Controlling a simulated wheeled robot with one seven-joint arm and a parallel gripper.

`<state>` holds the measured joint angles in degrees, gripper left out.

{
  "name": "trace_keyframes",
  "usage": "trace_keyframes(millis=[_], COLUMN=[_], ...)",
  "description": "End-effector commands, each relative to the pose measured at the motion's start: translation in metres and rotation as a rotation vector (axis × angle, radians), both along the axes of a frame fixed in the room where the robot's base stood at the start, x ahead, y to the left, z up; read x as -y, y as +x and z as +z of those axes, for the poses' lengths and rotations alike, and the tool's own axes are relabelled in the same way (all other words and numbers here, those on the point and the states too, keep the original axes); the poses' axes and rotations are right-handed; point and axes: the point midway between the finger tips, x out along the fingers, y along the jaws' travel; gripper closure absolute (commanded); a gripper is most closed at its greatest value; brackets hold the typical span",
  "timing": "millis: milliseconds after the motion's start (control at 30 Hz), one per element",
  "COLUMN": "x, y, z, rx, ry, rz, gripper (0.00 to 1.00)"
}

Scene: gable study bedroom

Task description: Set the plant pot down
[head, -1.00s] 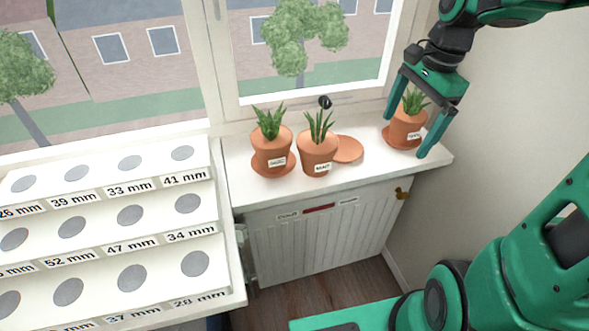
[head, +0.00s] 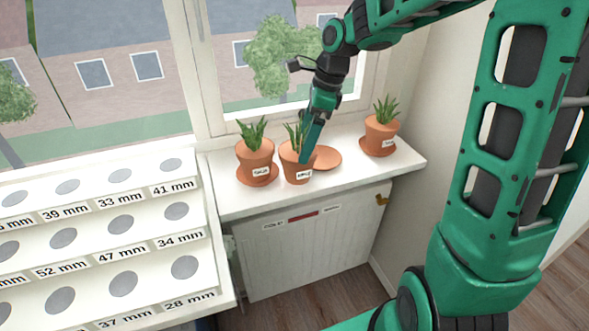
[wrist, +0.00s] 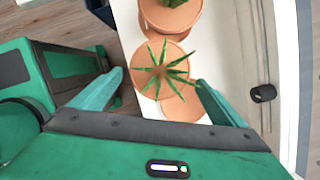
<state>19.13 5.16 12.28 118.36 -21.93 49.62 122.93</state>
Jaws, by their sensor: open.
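Three terracotta pots with spiky green plants stand upright on the white windowsill. The middle pot (head: 288,162) stands on the bare sill, partly beside and in front of an empty terracotta saucer (head: 326,159). The left pot (head: 254,160) and the right pot (head: 380,138) each stand on a saucer. My gripper (head: 304,158) is open at the middle pot and hides part of it. In the wrist view my gripper (wrist: 160,80) has one finger on either side of the middle pot (wrist: 138,78); I cannot tell whether they touch it. The empty saucer (wrist: 188,106) lies close beside that pot.
The windowsill (head: 345,178) has free room between the empty saucer and the right pot. The window (head: 290,70) is close behind. A stepped white rack (head: 95,235) with millimetre labels stands at the left. A white radiator (head: 310,240) is below the sill.

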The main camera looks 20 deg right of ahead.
Motion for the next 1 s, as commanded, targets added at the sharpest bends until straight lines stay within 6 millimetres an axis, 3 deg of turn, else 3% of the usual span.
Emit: trace_keyframes(millis=[167,500,800,1000], x=[-0.004,-0.018,-0.018,-0.017], y=[0.001,0.008,0.008,0.008], z=[-0.01,-0.049,-0.052,-0.052], rx=[0.0,-0.001,0.001,0.001], ry=[-0.001,-0.001,-0.001,-0.001], rz=[0.0,-0.001,-0.002,-0.003], gripper=[0.05,0.05,0.05,0.53])
